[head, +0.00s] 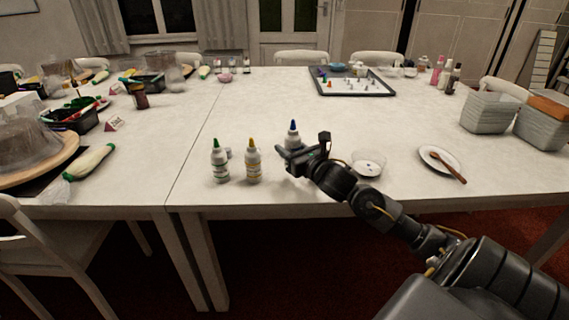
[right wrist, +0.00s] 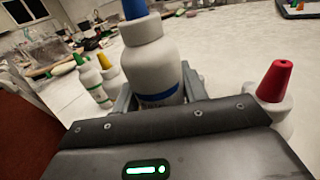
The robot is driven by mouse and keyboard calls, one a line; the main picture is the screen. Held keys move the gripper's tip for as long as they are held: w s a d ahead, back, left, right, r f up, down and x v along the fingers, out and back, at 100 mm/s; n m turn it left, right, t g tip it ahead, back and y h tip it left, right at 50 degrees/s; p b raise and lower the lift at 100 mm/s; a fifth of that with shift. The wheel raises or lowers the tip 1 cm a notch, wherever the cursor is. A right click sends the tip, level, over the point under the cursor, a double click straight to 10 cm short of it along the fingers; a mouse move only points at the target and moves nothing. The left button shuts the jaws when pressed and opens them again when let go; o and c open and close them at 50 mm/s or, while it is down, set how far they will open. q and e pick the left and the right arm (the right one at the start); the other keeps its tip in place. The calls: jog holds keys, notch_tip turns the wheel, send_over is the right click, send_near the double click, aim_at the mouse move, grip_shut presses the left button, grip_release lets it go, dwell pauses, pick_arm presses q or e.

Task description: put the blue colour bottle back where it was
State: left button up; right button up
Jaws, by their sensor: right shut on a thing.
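The blue colour bottle (head: 292,136), white with a blue tip, is upright between the fingers of my right gripper (head: 285,152). In the right wrist view the bottle (right wrist: 152,65) fills the space between the fingers, its blue band low down. Its base is hidden, so I cannot tell if it touches the table. The green-tipped bottle (head: 219,162) and yellow-tipped bottle (head: 252,162) stand to its left. A red-tipped bottle (right wrist: 277,90) stands beside the gripper in the right wrist view. My left gripper is not in view.
A glass bowl (head: 368,165) and a plate (head: 427,155) with a wooden-handled tool (head: 452,168) lie right of the gripper. Woven baskets (head: 488,115) stand at the far right. A dark tray (head: 323,88) lies at the back. The table's middle is clear.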

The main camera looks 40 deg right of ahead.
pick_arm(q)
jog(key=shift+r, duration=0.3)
pick_arm(e)
jog(key=shift+w+f, duration=0.9)
jog(key=shift+f, duration=0.2)
jog(key=f, duration=0.3)
jog(key=shift+w+f, duration=0.1)
jog(key=shift+w, duration=0.25)
jog(key=shift+f, duration=0.3)
pick_arm(q)
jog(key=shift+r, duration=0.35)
jog(key=shift+b, duration=0.35)
pick_arm(e)
jog(key=shift+f, duration=0.1)
jog(key=o, duration=0.7)
jog(key=shift+c, duration=0.2)
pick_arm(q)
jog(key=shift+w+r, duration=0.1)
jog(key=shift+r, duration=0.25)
